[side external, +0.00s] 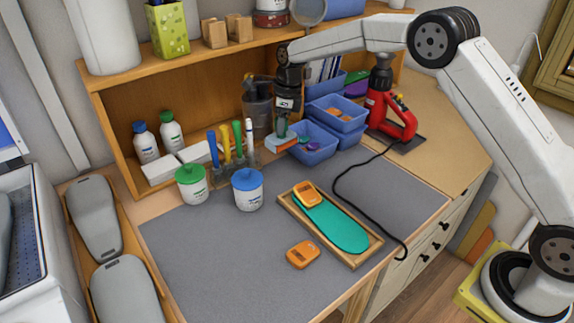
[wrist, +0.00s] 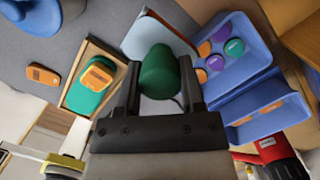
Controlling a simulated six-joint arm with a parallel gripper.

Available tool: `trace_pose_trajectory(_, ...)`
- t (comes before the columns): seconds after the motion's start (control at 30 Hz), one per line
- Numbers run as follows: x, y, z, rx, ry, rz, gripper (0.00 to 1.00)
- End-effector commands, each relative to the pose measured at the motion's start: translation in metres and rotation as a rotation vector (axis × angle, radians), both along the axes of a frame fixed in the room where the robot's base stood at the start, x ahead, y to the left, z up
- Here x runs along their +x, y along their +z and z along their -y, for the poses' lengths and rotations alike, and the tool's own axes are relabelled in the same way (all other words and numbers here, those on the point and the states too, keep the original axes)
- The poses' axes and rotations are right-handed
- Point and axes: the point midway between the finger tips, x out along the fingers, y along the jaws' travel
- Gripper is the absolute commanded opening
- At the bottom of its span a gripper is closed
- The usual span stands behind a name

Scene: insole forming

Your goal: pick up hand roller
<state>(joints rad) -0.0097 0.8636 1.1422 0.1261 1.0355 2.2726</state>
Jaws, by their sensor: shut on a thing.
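My gripper (side external: 283,122) is shut on a rounded green handle (wrist: 160,72), with one finger on each side of it in the wrist view. The handle looks to be the hand roller's, but no roller wheel can be made out. A pale blue, orange-edged block (side external: 283,143) is just below the gripper, and it also shows beyond the handle in the wrist view (wrist: 152,36). I cannot tell whether the handle touches the block or is joined to it.
Blue bins (side external: 313,150) stand close to the right of the gripper. A red tool (side external: 390,118) with a black cable is farther right. A wooden tray (side external: 369,254) holds a teal insole, with an orange device (side external: 303,254) beside it. Jars and pens stand left. The grey mat's front left is clear.

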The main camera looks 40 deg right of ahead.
Motion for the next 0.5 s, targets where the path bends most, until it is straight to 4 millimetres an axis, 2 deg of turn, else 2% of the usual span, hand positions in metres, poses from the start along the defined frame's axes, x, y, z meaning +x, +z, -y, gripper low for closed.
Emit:
trace_pose_trajectory(0.03, -0.005, 0.009, 0.0, 0.001, 0.0, 0.005, 0.0)
trace_pose_trajectory(0.13, -0.015, 0.021, 0.001, 0.0, 0.0, 0.004, 0.0)
trace_pose_trajectory(0.5, -0.062, 0.04, 0.002, 0.0, 0.0, 0.004, 0.0)
